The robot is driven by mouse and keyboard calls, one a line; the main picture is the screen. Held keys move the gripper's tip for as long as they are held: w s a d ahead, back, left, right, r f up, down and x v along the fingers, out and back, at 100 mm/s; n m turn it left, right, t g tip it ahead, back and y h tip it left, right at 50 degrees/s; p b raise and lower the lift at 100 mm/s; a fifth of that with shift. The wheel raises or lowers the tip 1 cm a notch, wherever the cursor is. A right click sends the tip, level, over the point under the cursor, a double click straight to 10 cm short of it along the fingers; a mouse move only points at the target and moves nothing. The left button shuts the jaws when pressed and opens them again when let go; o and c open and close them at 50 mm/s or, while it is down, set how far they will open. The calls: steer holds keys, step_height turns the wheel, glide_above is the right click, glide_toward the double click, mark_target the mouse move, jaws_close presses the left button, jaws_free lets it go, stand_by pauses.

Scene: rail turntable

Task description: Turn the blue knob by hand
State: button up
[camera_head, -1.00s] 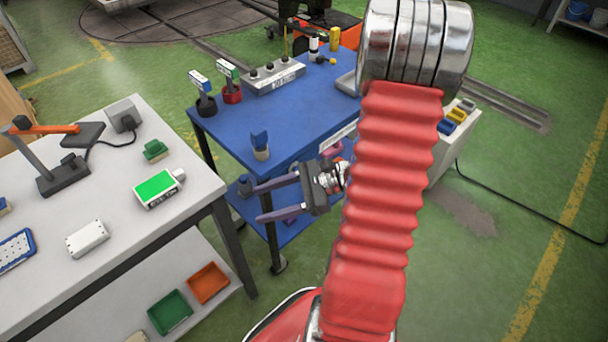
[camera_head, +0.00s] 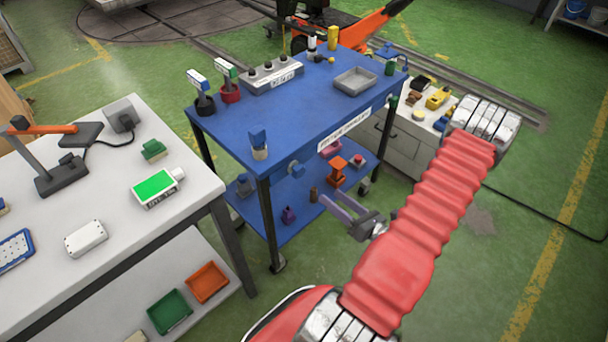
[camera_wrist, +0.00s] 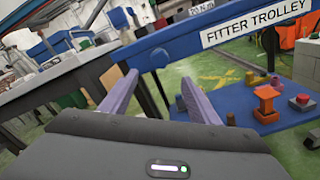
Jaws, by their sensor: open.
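The blue knob (camera_head: 296,169) sits on the front side of the blue trolley (camera_head: 225,135), below its top edge. In the wrist view the blue knob (camera_wrist: 160,57) appears just above the gap between my fingertips. My gripper (camera_head: 330,200) is open and empty, its two purple fingers pointing toward the trolley. In the head view it is to the right of and below the knob, apart from it. The fingers (camera_wrist: 158,82) also show spread in the wrist view, with nothing between them.
The trolley's lower shelf holds an orange part (camera_head: 338,172) and several small items. A grey tray (camera_head: 355,81) lies on its top. A white bench (camera_head: 110,215) stands at the left. A cabinet (camera_head: 405,145) with coloured items is at the right. The floor in front is clear.

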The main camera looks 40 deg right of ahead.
mark_target(301, 173)
steer(key=shift+w, duration=0.15)
steer(key=shift+w+a, duration=0.2)
steer(key=shift+w, duration=6.6)
steer(key=shift+c, duration=0.4)
steer(key=c, duration=0.9)
